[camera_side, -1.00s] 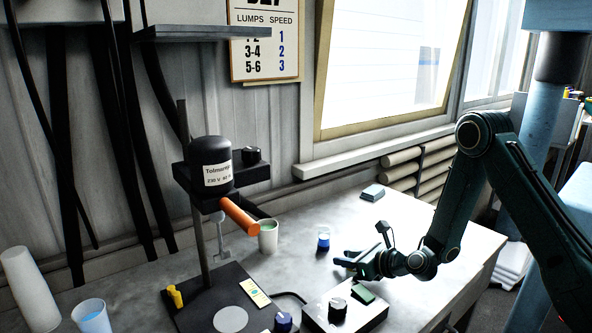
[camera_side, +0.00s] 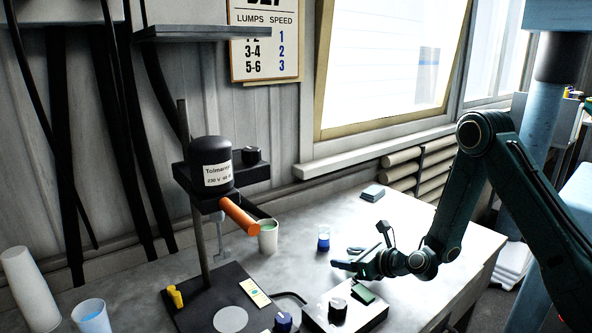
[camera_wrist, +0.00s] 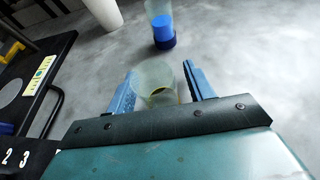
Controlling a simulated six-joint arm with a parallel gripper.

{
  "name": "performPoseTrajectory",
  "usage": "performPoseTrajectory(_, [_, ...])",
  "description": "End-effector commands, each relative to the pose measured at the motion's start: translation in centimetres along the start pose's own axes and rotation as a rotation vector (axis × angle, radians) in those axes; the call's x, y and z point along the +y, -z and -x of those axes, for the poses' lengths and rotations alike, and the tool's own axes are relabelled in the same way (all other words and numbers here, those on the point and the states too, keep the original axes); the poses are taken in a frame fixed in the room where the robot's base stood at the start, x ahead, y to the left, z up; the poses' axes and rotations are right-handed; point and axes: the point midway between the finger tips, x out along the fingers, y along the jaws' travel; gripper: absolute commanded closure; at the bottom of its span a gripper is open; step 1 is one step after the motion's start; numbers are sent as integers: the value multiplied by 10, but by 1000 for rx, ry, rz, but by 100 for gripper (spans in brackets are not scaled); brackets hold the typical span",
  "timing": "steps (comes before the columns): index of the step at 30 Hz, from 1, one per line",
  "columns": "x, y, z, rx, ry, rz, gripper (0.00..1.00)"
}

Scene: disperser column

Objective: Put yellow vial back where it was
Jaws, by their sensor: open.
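The yellow vial (camera_wrist: 154,82) is a clear, slightly yellowish glass with a little yellow at its base. In the wrist view it stands between the two blue fingers of my gripper (camera_wrist: 160,86). The fingers are open, with a gap to the right of the vial; on the left it is close to the finger and I cannot tell if they touch. In the side view my gripper (camera_side: 349,256) is low over the bench, and I cannot make out the yellow vial there. A blue vial (camera_side: 323,239) stands beyond the gripper, also seen in the wrist view (camera_wrist: 162,30).
The disperser column (camera_side: 218,168) with an orange handle (camera_side: 238,215) stands left on its dark base plate (camera_side: 200,305). A pale cup (camera_side: 268,238) stands beside it. A control box (camera_side: 345,310) lies in front of my gripper. The bench right of the blue vial is mostly clear.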

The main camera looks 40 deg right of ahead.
Motion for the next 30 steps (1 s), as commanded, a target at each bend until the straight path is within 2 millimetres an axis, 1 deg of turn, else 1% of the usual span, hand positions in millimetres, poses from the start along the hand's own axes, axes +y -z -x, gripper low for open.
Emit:
performPoseTrajectory(18, [-1,1,59,3,2,-3,47])
performPoseTrajectory(24, [0,1,70,2,1,-2,47])
performPoseTrajectory(30, [0,0,74,1,0,0,47])
